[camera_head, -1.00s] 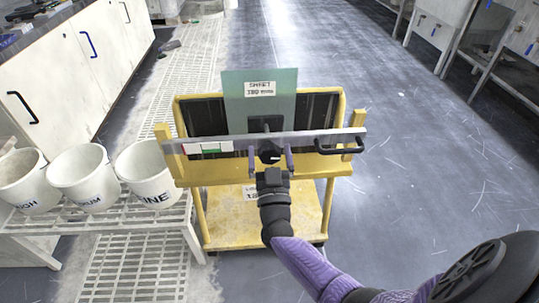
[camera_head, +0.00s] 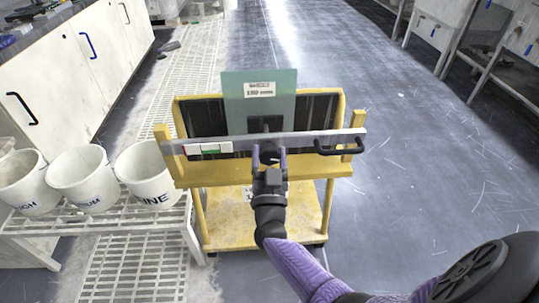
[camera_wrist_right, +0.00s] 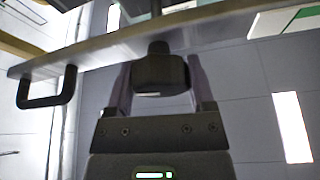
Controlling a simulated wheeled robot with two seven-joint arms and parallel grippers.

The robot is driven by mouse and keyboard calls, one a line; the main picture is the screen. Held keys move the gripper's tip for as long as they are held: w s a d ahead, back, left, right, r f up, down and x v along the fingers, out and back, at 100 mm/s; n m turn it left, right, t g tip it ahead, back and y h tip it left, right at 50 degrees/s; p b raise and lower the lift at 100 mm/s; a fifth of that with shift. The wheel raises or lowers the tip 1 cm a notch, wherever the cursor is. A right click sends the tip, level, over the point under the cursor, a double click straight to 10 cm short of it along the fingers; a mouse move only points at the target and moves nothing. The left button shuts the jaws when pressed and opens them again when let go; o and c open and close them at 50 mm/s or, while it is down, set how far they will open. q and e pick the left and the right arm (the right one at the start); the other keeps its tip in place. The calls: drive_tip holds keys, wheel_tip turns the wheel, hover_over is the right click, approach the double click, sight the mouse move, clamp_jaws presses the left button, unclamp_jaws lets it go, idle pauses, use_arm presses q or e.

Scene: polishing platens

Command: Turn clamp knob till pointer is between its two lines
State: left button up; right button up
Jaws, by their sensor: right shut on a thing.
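The dark clamp knob (camera_wrist_right: 160,70) sits under the pale bar (camera_wrist_right: 110,45) in the right wrist view, with a finger of my right gripper (camera_wrist_right: 158,85) on each side. In the head view my right gripper (camera_head: 269,158) is shut on the knob at the middle of the bar (camera_head: 300,140); the knob is mostly hidden there. A red, white and green strip (camera_head: 209,149) lies on the left part of the bar. I cannot make out a pointer or its two lines. My left gripper is not in view.
The yellow cart (camera_head: 205,215) carries a greenish plate (camera_head: 240,100) with a label, and dark panels behind the bar. A black handle (camera_head: 341,147) sticks out at the bar's right. White buckets (camera_head: 145,172) stand on a rack at left. The floor at right is clear.

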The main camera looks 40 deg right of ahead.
drive_tip(key=m+g+h, duration=0.1)
drive_tip(key=m, duration=0.1)
drive_tip(key=m+g, duration=0.1)
drive_tip(key=m, duration=0.2)
drive_tip(key=shift+h, duration=0.4)
drive_tip(key=shift+a+m+g+h+p, duration=0.15)
drive_tip(key=shift+m+g, duration=0.4)
drive_tip(key=shift+m, duration=0.65)
drive_tip(key=shift+d+m+g+h+p, duration=0.15)
drive_tip(key=shift+m+g, duration=0.4)
drive_tip(key=shift+m, duration=0.65)
drive_tip(key=shift+a, duration=0.1)
drive_tip(key=o, duration=1.2)
